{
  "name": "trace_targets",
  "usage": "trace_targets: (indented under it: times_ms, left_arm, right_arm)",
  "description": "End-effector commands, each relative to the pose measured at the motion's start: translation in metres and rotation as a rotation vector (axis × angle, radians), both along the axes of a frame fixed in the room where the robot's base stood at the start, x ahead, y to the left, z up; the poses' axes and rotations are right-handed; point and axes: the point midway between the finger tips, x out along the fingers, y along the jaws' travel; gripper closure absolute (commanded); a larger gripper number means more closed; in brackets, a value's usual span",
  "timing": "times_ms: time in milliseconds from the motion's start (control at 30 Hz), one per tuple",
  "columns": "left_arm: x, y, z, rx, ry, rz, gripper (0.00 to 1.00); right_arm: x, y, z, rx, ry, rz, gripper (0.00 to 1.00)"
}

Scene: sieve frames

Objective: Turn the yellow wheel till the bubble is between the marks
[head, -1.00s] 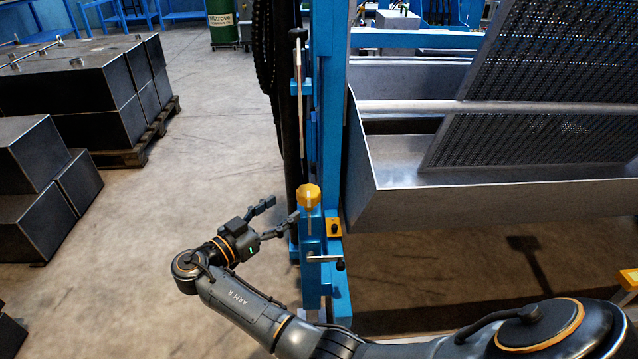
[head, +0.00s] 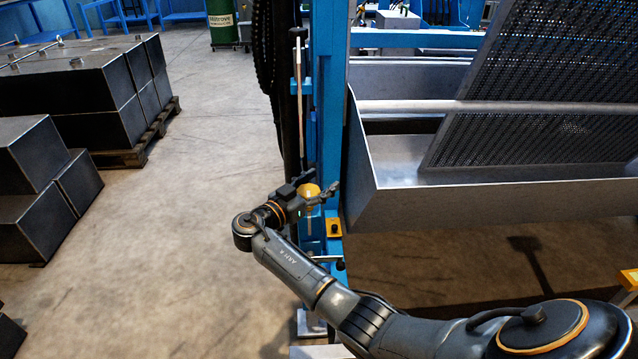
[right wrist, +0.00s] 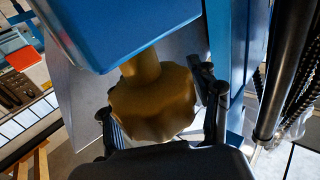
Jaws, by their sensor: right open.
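The yellow wheel (head: 309,190) is a lobed knob on the blue post, near the middle of the head view. In the right wrist view the yellow wheel (right wrist: 153,100) sits on a short yellow shaft under a blue block. My right gripper (head: 322,190) is open, with its fingers reaching around the wheel. In the right wrist view my right gripper (right wrist: 160,118) has one finger on each side of the wheel; I cannot tell whether either touches it. The bubble and its marks cannot be made out. My left gripper is not in view.
The blue post (head: 327,100) stands right behind the wheel, with a yellow block (head: 333,228) and a small lever (head: 328,259) below it. A grey metal trough (head: 440,205) with a perforated screen (head: 560,60) is at the right. Dark crates (head: 80,95) stand left; floor between is clear.

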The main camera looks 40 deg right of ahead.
Motion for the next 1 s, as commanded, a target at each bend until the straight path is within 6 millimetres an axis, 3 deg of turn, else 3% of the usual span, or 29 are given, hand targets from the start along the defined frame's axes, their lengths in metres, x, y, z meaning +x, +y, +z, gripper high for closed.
trace_targets:
  times_ms: [167,400,1000]
  left_arm:
    - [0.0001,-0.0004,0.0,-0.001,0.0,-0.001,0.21]
    - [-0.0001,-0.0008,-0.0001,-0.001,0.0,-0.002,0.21]
    - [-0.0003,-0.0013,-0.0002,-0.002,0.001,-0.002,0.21]
  right_arm:
    - [0.0,-0.0001,0.0002,0.0,0.0,0.0,0.38]
    - [0.0001,0.0001,0.0002,-0.001,0.0,0.0,0.83]
    - [-0.0002,0.0026,-0.0013,0.001,0.002,0.003,0.94]
